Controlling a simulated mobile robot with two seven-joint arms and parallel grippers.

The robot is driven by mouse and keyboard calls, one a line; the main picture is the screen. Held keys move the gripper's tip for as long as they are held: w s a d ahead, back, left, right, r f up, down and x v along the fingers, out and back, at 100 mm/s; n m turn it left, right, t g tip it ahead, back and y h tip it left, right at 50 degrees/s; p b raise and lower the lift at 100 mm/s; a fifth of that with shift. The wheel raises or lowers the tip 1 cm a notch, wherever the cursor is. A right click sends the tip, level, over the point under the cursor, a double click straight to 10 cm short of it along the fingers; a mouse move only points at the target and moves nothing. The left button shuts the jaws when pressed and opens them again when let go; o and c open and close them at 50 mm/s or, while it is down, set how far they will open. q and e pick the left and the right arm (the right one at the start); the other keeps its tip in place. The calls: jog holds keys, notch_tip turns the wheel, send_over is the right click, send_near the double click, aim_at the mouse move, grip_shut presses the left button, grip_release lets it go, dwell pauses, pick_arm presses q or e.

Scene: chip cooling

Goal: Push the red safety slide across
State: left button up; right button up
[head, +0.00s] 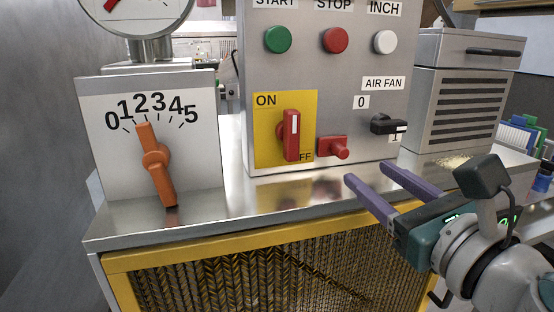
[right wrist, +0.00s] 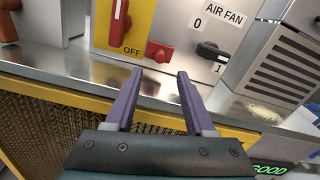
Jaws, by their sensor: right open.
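The red safety slide (head: 333,147) is a small red block with a knob, low on the grey control panel (head: 349,85). It sits just right of the yellow ON/OFF plate (head: 266,105) with its upright red switch handle (head: 291,135). In the right wrist view the slide (right wrist: 159,51) lies ahead of the fingertips. My right gripper (head: 368,172) is open and empty, with two purple fingers pointing at the panel, below and right of the slide and apart from it. It also shows in the right wrist view (right wrist: 160,76). My left gripper is not in view.
A black AIR FAN knob (head: 387,125) is right of the slide. Green (head: 277,39), red (head: 335,40) and white (head: 385,42) buttons are above. An orange dial lever (head: 156,165) stands left. A vented grey box (head: 466,95) is right.

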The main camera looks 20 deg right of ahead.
aim_at(345, 154)
jog(key=w, duration=0.8)
jog(key=shift+d, duration=0.15)
grip_shut()
dwell(1.1)
